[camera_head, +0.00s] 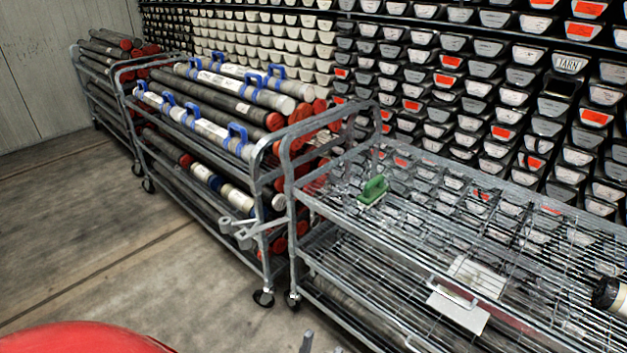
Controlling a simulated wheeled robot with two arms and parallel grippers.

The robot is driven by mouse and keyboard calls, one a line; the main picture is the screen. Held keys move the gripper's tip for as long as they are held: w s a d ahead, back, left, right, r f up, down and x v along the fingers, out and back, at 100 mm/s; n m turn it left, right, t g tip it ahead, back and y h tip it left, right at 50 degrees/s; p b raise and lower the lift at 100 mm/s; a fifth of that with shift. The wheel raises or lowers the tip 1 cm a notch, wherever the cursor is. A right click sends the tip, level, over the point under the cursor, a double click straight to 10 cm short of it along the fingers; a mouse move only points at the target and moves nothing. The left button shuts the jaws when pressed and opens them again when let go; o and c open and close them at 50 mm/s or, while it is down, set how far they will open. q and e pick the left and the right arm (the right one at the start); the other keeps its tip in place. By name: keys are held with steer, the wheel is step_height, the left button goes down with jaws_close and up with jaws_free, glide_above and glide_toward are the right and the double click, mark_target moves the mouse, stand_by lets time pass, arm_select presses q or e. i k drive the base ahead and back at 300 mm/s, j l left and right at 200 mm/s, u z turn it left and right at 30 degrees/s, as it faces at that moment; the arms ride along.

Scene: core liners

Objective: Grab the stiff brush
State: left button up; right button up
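A small green brush (373,190) lies on the top wire shelf of the near metal cart (345,222), close to the cart's left end. It looks like a green block with a raised handle; its bristles cannot be made out at this size. Nothing is seen touching it except the shelf.
A second cart (205,143) to the left holds grey and white tubes with red caps and blue handles. A black and white cylinder (608,295) shows at the right edge. Racked trays (480,70) fill the back wall. Open floor (90,240) lies at left.

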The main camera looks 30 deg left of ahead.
mark_target(375, 189)
steer(key=u, duration=0.55)
steer(key=i+j+z, duration=0.1)
steer(key=j, duration=0.25)
steer(key=i+j+z, duration=0.1)
steer(key=j, duration=0.25)
steer(key=i+j+z, duration=0.1)
steer(key=j, duration=0.3)
steer(key=i+j, duration=0.2)
steer(key=j, duration=0.15)
steer(key=i+z, duration=0.05)
